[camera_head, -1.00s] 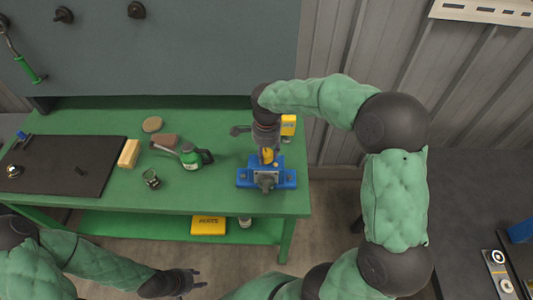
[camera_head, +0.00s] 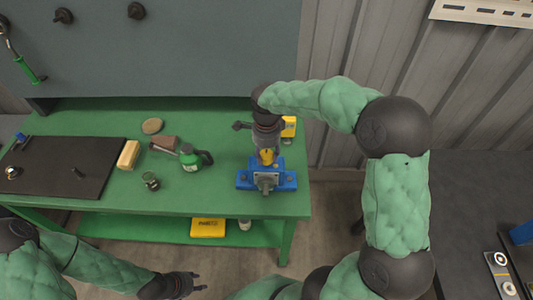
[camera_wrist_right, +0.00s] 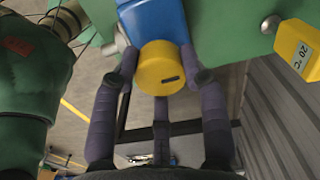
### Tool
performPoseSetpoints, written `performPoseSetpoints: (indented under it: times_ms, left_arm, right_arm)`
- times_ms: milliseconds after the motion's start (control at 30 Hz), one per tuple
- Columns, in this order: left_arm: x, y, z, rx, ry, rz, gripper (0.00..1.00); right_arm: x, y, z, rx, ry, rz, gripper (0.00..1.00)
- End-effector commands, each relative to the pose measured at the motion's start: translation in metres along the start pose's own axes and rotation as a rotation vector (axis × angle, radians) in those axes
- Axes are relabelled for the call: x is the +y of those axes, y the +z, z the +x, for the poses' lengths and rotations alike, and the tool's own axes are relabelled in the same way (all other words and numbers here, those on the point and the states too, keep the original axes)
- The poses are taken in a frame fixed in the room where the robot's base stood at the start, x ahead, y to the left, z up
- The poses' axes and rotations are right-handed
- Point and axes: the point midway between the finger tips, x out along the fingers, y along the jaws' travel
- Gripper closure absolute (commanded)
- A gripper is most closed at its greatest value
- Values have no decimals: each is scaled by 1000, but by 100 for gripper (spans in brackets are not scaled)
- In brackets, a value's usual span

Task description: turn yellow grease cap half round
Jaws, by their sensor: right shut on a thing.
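The yellow grease cap (camera_wrist_right: 160,68) is a round yellow knob with a dark slot mark near its lower right edge in the right wrist view. It sits on the blue rotor stand (camera_wrist_right: 150,18). In the head view the cap (camera_head: 267,156) shows small on top of the blue stand (camera_head: 285,180) near the bench's right end. My right gripper (camera_wrist_right: 160,75) is shut on the cap, one finger on each side; it also shows in the head view (camera_head: 266,146), pointing down. My left gripper (camera_head: 190,284) is empty in front of the bench, its fingertips apart.
A yellow box (camera_head: 289,126) stands behind the stand. Bare bench lies left of the stand.

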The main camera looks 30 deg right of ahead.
Motion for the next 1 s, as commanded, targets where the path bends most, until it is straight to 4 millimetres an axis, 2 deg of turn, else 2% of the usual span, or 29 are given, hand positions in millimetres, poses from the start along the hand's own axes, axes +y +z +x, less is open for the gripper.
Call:
performPoseSetpoints:
  times_ms: [67,100,167,500,633,767,1000]
  left_arm:
    - [0,0,0,0,0,0,60]
    - [0,0,0,0,0,0,60]
    - [0,0,0,0,0,0,60]
    - [0,0,0,0,0,0,60]
    - [0,0,0,0,0,0,60]
    - [0,0,0,0,0,0,60]
    - [0,0,0,0,0,0,60]
  right_arm:
    - [0,1,1,-1,2,-1,89]
    - [0,1,1,-1,2,-1,50]
    - [0,1,1,-1,2,-2,33]
    - [0,0,0,0,0,-1,33]
    - [-1,0,-9,0,-2,-1,33]
    - [-1,1,-28,-1,-4,-3,33]
    - [-1,1,-76,-1,-4,-2,33]
